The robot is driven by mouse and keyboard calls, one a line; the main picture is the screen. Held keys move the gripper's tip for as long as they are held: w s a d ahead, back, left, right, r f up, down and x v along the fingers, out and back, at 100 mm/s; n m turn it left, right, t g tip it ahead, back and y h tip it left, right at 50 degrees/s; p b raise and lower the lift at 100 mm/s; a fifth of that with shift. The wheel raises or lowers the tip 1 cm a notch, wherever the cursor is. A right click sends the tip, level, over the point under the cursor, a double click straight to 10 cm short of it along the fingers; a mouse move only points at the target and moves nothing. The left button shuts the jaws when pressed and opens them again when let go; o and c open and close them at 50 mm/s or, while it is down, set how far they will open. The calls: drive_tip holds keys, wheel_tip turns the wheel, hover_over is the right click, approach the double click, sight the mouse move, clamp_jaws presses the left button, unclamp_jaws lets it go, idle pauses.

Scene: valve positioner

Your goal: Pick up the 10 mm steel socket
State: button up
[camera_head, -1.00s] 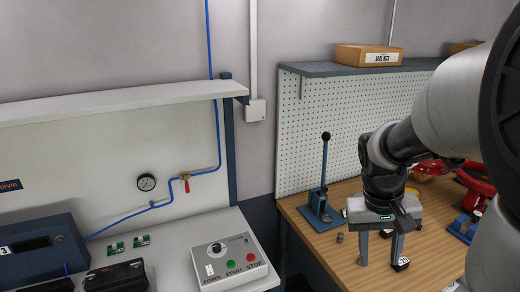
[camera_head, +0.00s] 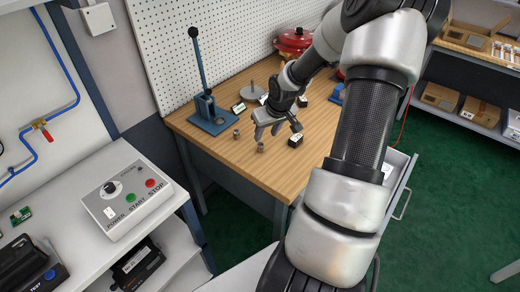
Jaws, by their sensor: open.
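Two small grey metal cylinders that look like sockets stand on the wooden bench near its front left. One socket (camera_head: 236,134) is farther left, and the other socket (camera_head: 260,148) is nearer the front edge. Their size marks are too small to read, so I cannot tell which is 10 mm. My gripper (camera_head: 277,130) points down with its fingers apart and nothing seen between them. It is just right of and behind the nearer socket; its exact height above the bench is unclear.
A small black block with a white label (camera_head: 295,140) is close to the gripper's right finger. A blue lever press (camera_head: 211,115) stands at the bench's back left. A grey disc with a post (camera_head: 252,91) and a red round part (camera_head: 294,40) are behind. The wooden front corner (camera_head: 275,180) is clear.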

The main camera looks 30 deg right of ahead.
sight(261, 144)
drive_tip(key=x, duration=0.5)
drive_tip(key=shift+w+f, duration=0.1)
drive_tip(key=shift+f, duration=0.15)
drive_tip(key=shift+w+b+x, duration=0.15)
drive_tip(key=shift+b+x, duration=0.05)
drive_tip(key=shift+x, duration=1.15)
drive_tip(key=shift+w+b+x, duration=0.1)
drive_tip(key=shift+b+x, duration=0.05)
drive_tip(key=shift+x, duration=1.25)
drive_tip(key=shift+d+r, duration=0.1)
drive_tip(key=shift+r, duration=0.1)
clamp_jaws()
